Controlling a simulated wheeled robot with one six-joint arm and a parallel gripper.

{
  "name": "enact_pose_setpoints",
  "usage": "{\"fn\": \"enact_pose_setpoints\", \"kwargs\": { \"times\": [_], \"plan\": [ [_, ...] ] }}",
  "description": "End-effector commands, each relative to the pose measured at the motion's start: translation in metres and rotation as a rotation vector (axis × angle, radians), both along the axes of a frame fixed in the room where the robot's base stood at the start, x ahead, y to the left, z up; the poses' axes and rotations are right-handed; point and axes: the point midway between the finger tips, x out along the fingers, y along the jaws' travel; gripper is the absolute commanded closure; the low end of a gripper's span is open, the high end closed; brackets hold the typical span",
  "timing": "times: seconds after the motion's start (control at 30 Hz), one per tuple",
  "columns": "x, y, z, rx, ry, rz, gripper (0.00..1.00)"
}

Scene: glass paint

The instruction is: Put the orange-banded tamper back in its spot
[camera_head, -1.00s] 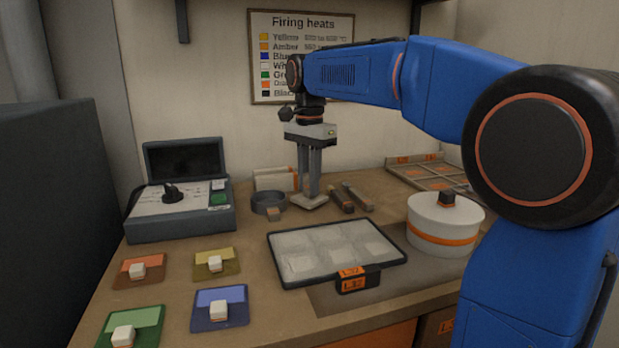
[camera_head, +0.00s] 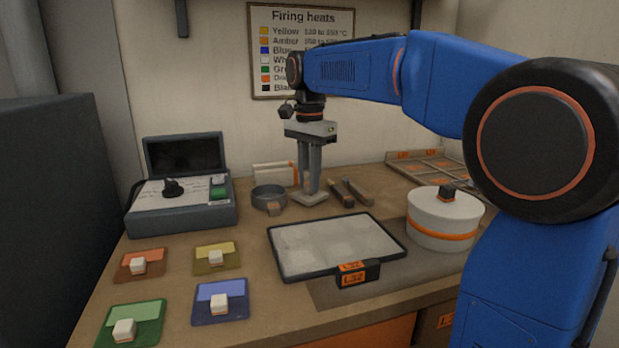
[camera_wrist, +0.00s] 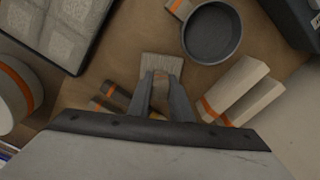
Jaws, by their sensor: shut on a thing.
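My gripper (camera_head: 311,180) points straight down over the back of the bench. It is shut on the tamper, whose square grey foot (camera_head: 310,199) shows just below my fingers. In the wrist view, the foot (camera_wrist: 158,66) is beyond the fingertips (camera_wrist: 163,90), and a bit of orange shows between them. The rest of the tamper is hidden by the fingers. The foot is at or just above the bench top; I cannot tell whether it touches. No marked spot for it shows clearly.
A small dark pan (camera_head: 269,196) stands left of my gripper, white orange-banded blocks (camera_wrist: 235,90) behind it. Dark bars (camera_head: 341,194) lie close on the right. A pale tray (camera_head: 274,259) is in front, a white pot (camera_head: 440,218) right. The grey instrument box (camera_head: 180,222) is at left.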

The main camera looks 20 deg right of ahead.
Motion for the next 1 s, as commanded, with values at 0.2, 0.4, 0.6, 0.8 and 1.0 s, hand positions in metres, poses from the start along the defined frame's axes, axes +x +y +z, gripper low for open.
{"fn": "enact_pose_setpoints", "kwargs": {
  "times": [0.2, 0.4, 0.6, 0.8, 1.0],
  "plan": [
    [0.0, 0.0, 0.0003, 0.0, 0.0, 0.0, 0.99],
    [0.0, 0.0, -0.0002, 0.0, 0.0, 0.0, 0.99],
    [-0.0001, 0.0, -0.0016, 0.0, 0.0, 0.0, 0.99],
    [-0.0001, 0.0, -0.0032, 0.0, 0.0, 0.0, 0.99],
    [-0.0001, 0.0, -0.0048, 0.0, 0.0, 0.0, 0.99]
  ]
}}
